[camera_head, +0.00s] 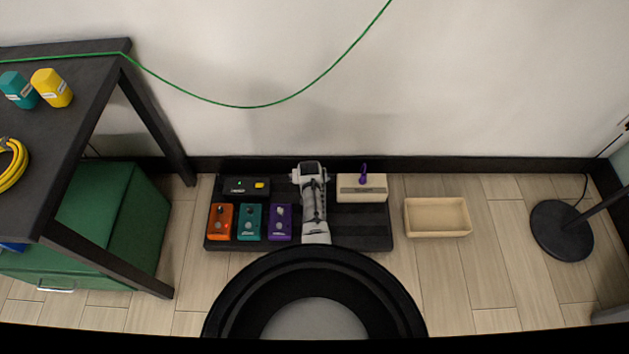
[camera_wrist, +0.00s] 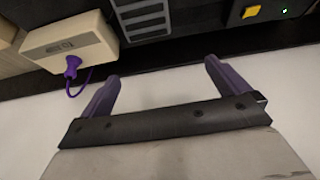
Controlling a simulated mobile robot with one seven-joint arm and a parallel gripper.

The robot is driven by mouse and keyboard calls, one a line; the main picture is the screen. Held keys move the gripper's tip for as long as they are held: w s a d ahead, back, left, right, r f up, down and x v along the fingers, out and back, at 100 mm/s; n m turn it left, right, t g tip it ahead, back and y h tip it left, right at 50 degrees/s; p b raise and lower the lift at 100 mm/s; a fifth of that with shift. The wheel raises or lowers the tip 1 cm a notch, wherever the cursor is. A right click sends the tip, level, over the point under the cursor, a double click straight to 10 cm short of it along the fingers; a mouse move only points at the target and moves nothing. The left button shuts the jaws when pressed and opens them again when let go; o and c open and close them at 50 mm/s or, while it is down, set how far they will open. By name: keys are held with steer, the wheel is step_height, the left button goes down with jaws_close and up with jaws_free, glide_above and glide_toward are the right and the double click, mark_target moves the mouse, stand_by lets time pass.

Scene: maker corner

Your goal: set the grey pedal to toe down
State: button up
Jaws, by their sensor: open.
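A dark grey ribbed surface (camera_wrist: 143,14), which looks like the grey pedal's tread, is cut off at the top of the wrist view. It lies between the cream box and the black box. In the head view my arm covers that place, so which end of the pedal is down cannot be told. My gripper (camera_wrist: 160,70) is open, its two purple fingers apart with nothing between them. In the wrist view the fingertips are just below the board's edge, apart from the ribbed surface. In the head view the fingers are hidden.
The black pedalboard (camera_head: 350,236) carries orange (camera_head: 221,222), teal (camera_head: 250,222) and purple (camera_head: 280,223) pedals, a black box (camera_head: 238,187) with a yellow button, and a cream box (camera_head: 361,190) with a purple plug. A beige tray (camera_head: 437,233) stands to the right. The wall is close behind.

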steer(key=shift+g, duration=0.4)
steer(key=b+x, duration=0.5)
steer(key=s+d+b+x, duration=0.1)
steer(key=b+x, duration=0.4)
steer(key=b, duration=0.1)
steer(key=s+d+f+b+x, duration=0.1)
steer(key=b+x, duration=0.4)
steer(key=shift+s+f, duration=0.15)
steer(key=shift+f, duration=0.05)
steer(key=shift+c, duration=0.4)
